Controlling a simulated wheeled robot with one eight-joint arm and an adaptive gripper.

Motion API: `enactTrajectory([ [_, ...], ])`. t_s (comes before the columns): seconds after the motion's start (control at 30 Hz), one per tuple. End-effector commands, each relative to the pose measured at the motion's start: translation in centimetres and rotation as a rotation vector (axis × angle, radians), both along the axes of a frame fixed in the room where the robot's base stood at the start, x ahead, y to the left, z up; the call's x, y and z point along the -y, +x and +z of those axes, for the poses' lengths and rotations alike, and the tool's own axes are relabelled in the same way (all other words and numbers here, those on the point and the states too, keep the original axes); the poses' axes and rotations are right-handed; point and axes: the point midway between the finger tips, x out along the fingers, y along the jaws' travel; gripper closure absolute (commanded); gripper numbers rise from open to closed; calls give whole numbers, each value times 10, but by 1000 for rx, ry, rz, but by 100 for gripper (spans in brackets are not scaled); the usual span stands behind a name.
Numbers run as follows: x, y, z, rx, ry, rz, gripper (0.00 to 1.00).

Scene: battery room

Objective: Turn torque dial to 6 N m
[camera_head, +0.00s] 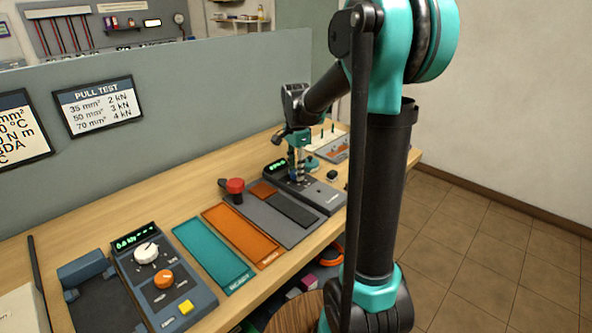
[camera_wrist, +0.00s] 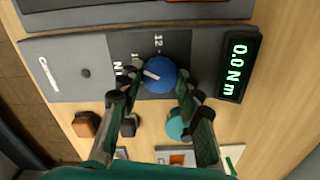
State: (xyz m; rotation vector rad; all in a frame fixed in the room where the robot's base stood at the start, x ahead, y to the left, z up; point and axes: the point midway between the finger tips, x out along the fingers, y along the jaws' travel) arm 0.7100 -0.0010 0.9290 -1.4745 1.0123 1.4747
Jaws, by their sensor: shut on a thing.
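The torque dial (camera_wrist: 160,72) is a round blue knob with a white pointer mark, on a dark grey torque unit (camera_wrist: 85,62). The mark slants toward the upper left in the wrist view. A "12" is readable beside the dial; other scale marks are partly hidden by a finger. The unit's display (camera_wrist: 237,65) shows 0.0 N m in green. My gripper (camera_wrist: 157,84) is shut on the dial, one finger on each side. In the head view my gripper (camera_head: 298,170) reaches down onto the unit (camera_head: 322,194) and hides the dial.
A teal round thing (camera_wrist: 178,126) and a brown block (camera_wrist: 86,124) stand close beside the unit. In the head view a red knob (camera_head: 235,186), an orange mat (camera_head: 240,234), a teal mat (camera_head: 212,254) and another control box (camera_head: 165,290) are on the bench.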

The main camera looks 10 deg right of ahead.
Motion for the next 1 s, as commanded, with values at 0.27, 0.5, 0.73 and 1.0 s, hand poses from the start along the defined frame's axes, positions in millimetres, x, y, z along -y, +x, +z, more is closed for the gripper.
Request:
enactTrajectory([
  [0.27, 0, 0, 0, 0, 0, 61, 94],
  [0.5, 0, 0, 0, 0, 0, 224, 94],
  [0.73, 0, 0, 0, 0, 0, 439, 94],
  [1.0, 0, 0, 0, 0, 0, 696, 94],
])
